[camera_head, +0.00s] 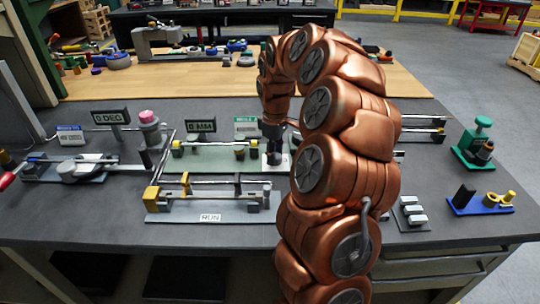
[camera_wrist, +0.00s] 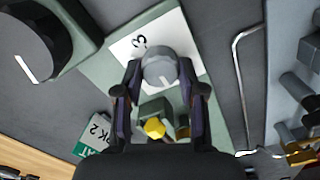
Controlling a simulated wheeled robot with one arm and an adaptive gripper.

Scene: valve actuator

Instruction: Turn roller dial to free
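A round grey dial (camera_wrist: 160,68) with a pale mark stands on a white plate (camera_wrist: 130,46) that bears a "3". In the wrist view my gripper (camera_wrist: 160,78) has one finger on each side of the dial. I cannot tell whether the fingertips touch it. In the head view my gripper (camera_head: 273,150) points down over the white plate (camera_head: 284,164) on the green-grey base (camera_head: 208,160), and hides the dial. No "free" label is readable.
A display reading "0 MM" (camera_head: 200,126) and a green sign (camera_head: 245,124) stand behind the base. A rail fixture labelled "RUN" (camera_head: 210,217) lies in front. A pink-topped post (camera_head: 149,122) stands left. A green stamp-like device (camera_head: 477,140) and blue tray (camera_head: 480,207) are at right.

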